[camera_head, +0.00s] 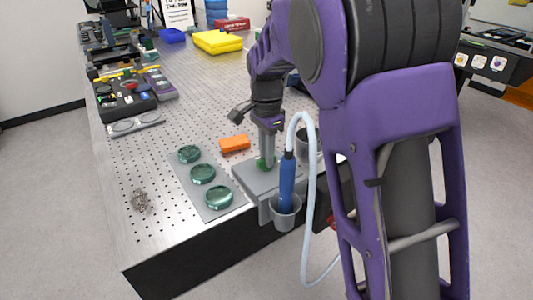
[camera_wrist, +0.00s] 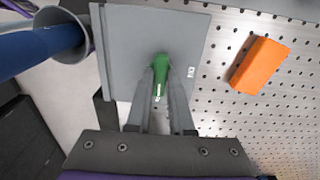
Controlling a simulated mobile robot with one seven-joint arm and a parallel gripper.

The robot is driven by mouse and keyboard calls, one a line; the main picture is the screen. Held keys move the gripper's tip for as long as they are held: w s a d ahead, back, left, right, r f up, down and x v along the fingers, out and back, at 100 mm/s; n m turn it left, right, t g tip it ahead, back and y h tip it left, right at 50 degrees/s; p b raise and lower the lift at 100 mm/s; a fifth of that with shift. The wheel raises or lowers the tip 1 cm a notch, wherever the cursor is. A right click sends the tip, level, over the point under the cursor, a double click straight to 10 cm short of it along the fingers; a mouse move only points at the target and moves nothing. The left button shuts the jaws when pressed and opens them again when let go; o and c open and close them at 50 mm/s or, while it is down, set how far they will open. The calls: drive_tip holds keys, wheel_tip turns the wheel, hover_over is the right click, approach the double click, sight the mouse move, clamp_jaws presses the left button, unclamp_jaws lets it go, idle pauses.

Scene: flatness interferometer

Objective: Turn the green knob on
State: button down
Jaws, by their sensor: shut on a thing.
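The green knob (camera_wrist: 156,68) sits on a grey box (camera_wrist: 122,35) in the wrist view. It has a pale pointer mark and a small white label (camera_wrist: 191,72) beside it. My gripper (camera_wrist: 160,92) is shut on the knob, with one finger on each side of it. In the head view my gripper (camera_head: 267,160) reaches down to the top of the grey box (camera_head: 250,180), and only a bit of the green knob (camera_head: 261,164) shows there.
An orange block (camera_head: 235,144) lies behind the box. Several green glass discs (camera_head: 202,173) lie on a grey plate to the left. A blue tool (camera_head: 287,185) with a pale hose stands in a cup (camera_head: 286,218) at the box's front. The perforated table (camera_head: 150,165) has free room at left.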

drive_tip(key=shift+r+n, duration=0.1)
drive_tip(key=shift+n, duration=0.2)
drive_tip(key=n+p, duration=0.2)
drive_tip(key=n, duration=0.1)
drive_tip(key=shift+n, duration=0.3)
drive_tip(key=n+p, duration=0.2)
drive_tip(key=n, duration=0.2)
drive_tip(key=shift+n, duration=0.3)
drive_tip(key=n+p, duration=0.1)
drive_tip(key=n, duration=0.3)
drive_tip(key=shift+n, duration=0.3)
drive_tip(key=shift+n+p, duration=0.7)
drive_tip(key=shift+n, duration=1.5)
drive_tip(key=c, duration=0.8)
unclamp_jaws()
